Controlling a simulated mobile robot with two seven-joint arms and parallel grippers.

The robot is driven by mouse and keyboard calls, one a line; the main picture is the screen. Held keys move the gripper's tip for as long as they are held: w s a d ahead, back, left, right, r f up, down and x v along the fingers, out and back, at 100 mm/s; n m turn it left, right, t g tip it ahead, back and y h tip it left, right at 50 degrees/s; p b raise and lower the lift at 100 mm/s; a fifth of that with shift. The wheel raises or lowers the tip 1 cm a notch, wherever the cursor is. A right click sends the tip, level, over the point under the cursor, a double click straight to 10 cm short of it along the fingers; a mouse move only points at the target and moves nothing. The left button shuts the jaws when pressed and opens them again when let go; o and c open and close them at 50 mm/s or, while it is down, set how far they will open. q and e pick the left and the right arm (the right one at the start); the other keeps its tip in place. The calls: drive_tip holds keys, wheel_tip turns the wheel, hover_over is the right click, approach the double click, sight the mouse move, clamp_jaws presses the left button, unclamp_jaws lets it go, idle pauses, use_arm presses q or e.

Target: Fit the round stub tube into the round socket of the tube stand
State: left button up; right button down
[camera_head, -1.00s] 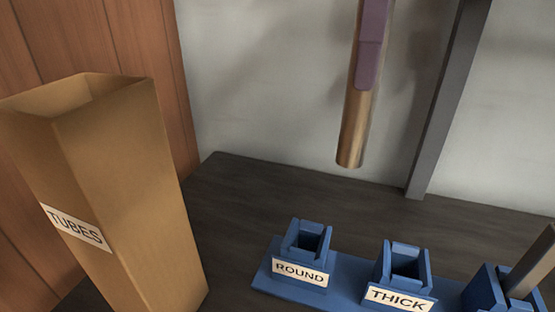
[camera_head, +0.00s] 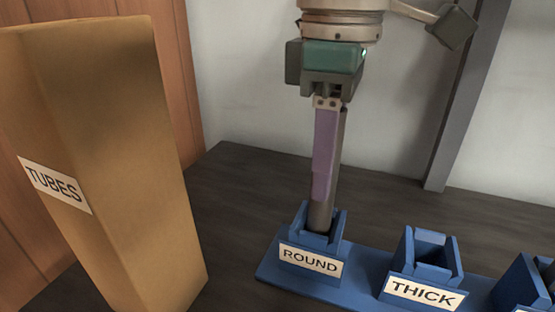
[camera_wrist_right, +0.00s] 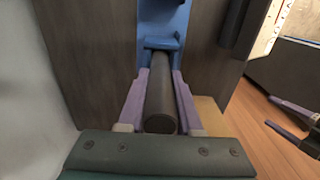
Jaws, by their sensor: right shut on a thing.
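My right gripper (camera_head: 324,188) comes down from above with its purple fingers shut on the round stub tube (camera_head: 320,217). The tube is nearly upright, and its lower end is between the blue walls of the socket labelled ROUND (camera_head: 306,262) on the tube stand (camera_head: 364,292). How deep it sits is hidden by the walls. In the right wrist view the tube (camera_wrist_right: 161,100) lies between both fingers and points to the blue socket (camera_wrist_right: 162,42). What looks like my left gripper (camera_wrist_right: 276,112) shows at that view's right, fingers apart, away from the stand.
A tall cardboard box labelled TUBES (camera_head: 120,170) stands left of the stand. A THICK socket (camera_head: 424,270) is empty to the right, with another blue socket (camera_head: 527,287) cut off at the edge. A grey post (camera_head: 462,100) rises behind. Dark tabletop (camera_head: 240,185) is clear between box and stand.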

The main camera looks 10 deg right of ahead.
wheel_tip(320, 180, down, 4)
drive_tip(key=shift+b, duration=0.3)
drive_tip(key=c, duration=0.6)
unclamp_jaws()
drive_tip(key=shift+f, duration=0.1)
wheel_tip(320, 180, up, 12)
drive_tip(key=shift+r+p, duration=0.15)
drive_tip(key=shift+p, duration=0.95)
